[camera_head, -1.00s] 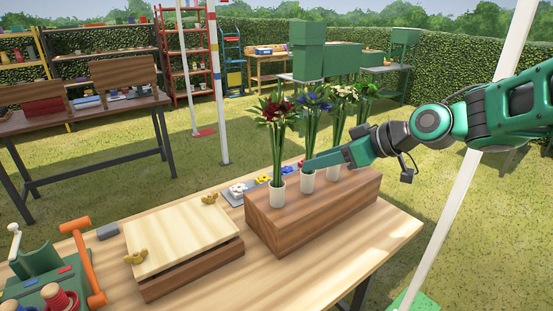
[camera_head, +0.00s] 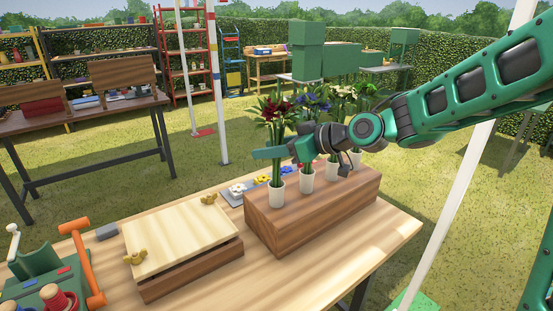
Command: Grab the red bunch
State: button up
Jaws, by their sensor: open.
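The red bunch (camera_head: 275,106) has dark red blooms on long green stems and stands upright in a small white vase (camera_head: 277,198), leftmost in the row on the brown wooden block (camera_head: 320,212). My gripper (camera_head: 271,153) is open, pointing left, level with the stems. A green finger reaches past the stems and shows to their left. The other finger is not clearly seen, so I cannot tell whether the stems lie between the fingers or touch them.
A blue bunch (camera_head: 313,98) stands close on the right, with its stems partly hidden by my gripper. More bunches stand further right behind my arm. A light wooden board (camera_head: 178,235) and an orange hammer (camera_head: 87,262) are to the left.

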jog(key=shift+x, duration=0.9)
grip_shut()
jog(key=shift+r, duration=0.1)
